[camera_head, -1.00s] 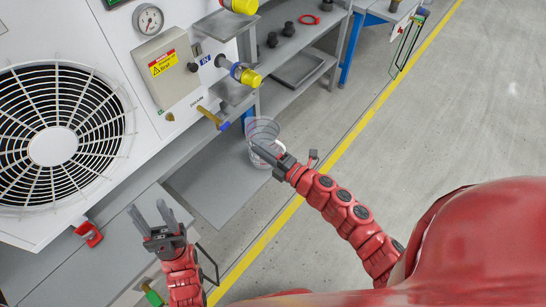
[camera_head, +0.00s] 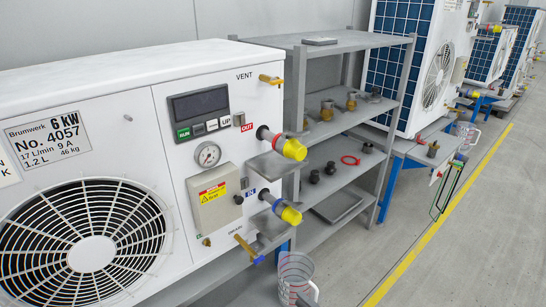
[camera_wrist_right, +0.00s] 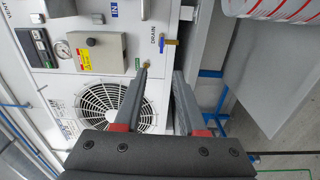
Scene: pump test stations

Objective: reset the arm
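My right gripper (camera_wrist_right: 161,72) is open and empty in the right wrist view, its two dark fingers apart with the fan unit behind them. In the head view only a dark bit of it (camera_head: 308,298) shows at the bottom edge, by the clear measuring jug (camera_head: 294,272). The jug's red-striped wall also shows at the top right of the wrist view (camera_wrist_right: 275,8). I cannot tell whether the gripper touches it. My left gripper is in neither view.
The white pump unit (camera_head: 135,75) fills the left, with yellow-capped ports (camera_head: 291,149) and a blue-handled drain valve (camera_head: 247,248) sticking out. A grey shelf rack (camera_head: 345,43) with fittings stands beside it.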

